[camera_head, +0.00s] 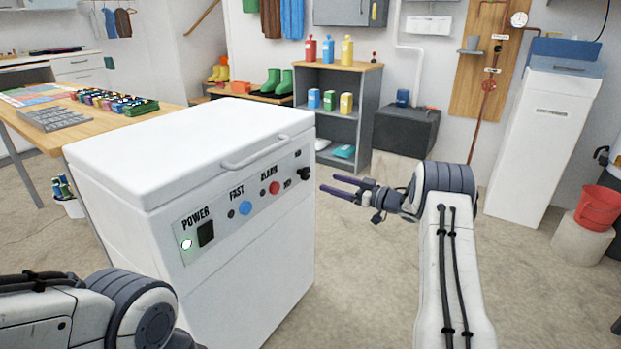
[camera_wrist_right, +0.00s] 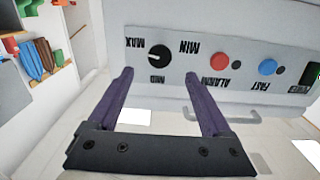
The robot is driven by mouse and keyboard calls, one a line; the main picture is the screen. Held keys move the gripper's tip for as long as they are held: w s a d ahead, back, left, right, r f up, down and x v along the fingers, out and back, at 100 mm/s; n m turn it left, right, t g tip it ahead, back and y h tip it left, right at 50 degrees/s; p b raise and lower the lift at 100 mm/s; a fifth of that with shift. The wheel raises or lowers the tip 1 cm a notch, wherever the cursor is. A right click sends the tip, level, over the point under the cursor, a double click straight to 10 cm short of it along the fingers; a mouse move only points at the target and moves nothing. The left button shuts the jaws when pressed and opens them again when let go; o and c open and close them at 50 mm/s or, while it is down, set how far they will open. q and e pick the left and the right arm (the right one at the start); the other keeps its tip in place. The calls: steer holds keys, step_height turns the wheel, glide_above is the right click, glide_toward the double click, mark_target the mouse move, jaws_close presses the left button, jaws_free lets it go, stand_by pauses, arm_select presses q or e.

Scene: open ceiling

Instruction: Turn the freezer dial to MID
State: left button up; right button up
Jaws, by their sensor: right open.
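The white chest freezer (camera_head: 190,140) stands at centre left, its lid shut. The black dial (camera_head: 304,174) is at the right end of its front panel. In the right wrist view, which is upside down, the dial (camera_wrist_right: 159,57) shows MAX and MIN printed above it and MID below. Its white mark appears to point left in that picture, on the MAX side. My right gripper (camera_head: 330,182) is open and empty, just right of the dial and apart from it. In the wrist view the dial lies between the fingertips (camera_wrist_right: 158,75). My left gripper is out of frame; only its arm shows.
The panel also has a red ALARM button (camera_head: 274,188), a blue FAST button (camera_head: 245,208) and a black POWER switch (camera_head: 206,233) with a green light. The lid handle (camera_head: 255,152) juts out above the panel. Floor right of the freezer is clear.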

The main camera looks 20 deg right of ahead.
mark_target(308, 175)
steer(key=b+x, duration=0.2)
steer(key=x, duration=0.6)
steer(key=shift+w+a+f+b, duration=0.1)
steer(key=shift+w+a+b, duration=0.05)
steer(key=shift+b, duration=0.15)
steer(key=shift+w+a, duration=0.15)
steer(key=shift+w, duration=0.1)
jaws_close()
